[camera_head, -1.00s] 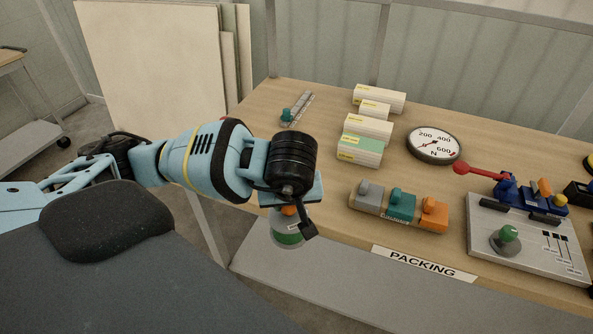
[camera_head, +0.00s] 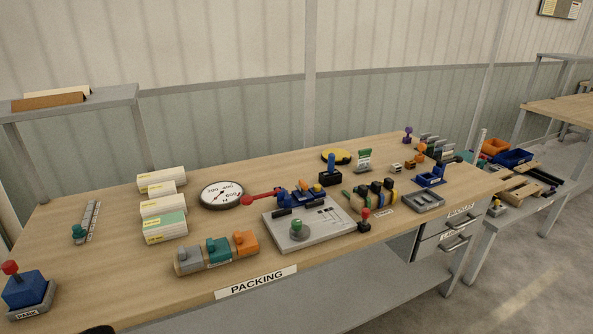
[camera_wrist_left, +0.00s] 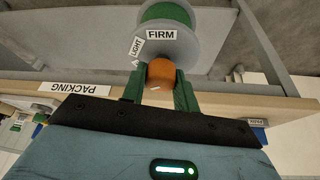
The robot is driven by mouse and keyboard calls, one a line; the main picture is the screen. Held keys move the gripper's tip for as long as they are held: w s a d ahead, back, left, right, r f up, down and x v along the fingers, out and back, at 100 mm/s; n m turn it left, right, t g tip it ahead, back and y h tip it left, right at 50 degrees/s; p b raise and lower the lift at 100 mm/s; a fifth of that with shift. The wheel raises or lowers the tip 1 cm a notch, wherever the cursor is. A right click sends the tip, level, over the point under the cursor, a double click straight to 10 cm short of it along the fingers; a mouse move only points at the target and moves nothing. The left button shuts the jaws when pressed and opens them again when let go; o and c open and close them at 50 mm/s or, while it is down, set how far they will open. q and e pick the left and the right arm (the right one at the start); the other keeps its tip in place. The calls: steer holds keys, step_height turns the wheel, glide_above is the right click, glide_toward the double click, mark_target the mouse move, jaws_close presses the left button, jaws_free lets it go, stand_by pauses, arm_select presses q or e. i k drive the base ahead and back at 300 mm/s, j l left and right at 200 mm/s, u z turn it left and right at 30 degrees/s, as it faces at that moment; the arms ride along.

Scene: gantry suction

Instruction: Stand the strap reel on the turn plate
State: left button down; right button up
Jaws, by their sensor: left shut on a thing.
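The strap reel (camera_wrist_left: 188,48) shows in the left wrist view, with a grey flange, a green band and the labels FIRM and LIGHT. My left gripper (camera_wrist_left: 160,80) is shut on its orange knob (camera_wrist_left: 161,72). Floor and a grey shelf show behind the reel, and the bench edge crosses behind the fingers. A yellow round plate (camera_head: 336,155), perhaps the turn plate, lies flat at the back of the bench. My right gripper is in neither view.
Several small items crowd the right part.

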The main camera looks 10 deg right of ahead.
mark_target(336, 153)
steer(key=l+z, duration=0.15)
steer(key=l, duration=0.25)
steer(key=i+l+z, duration=0.1)
steer(key=l, duration=0.3)
steer(key=i+l+z, duration=0.15)
steer(key=l, duration=0.25)
steer(key=l+z, duration=0.1)
steer(key=l, duration=0.3)
steer(key=i+l+z, duration=0.15)
steer(key=l, duration=0.25)
steer(key=i+l+z, duration=0.15)
steer(key=l, duration=0.2)
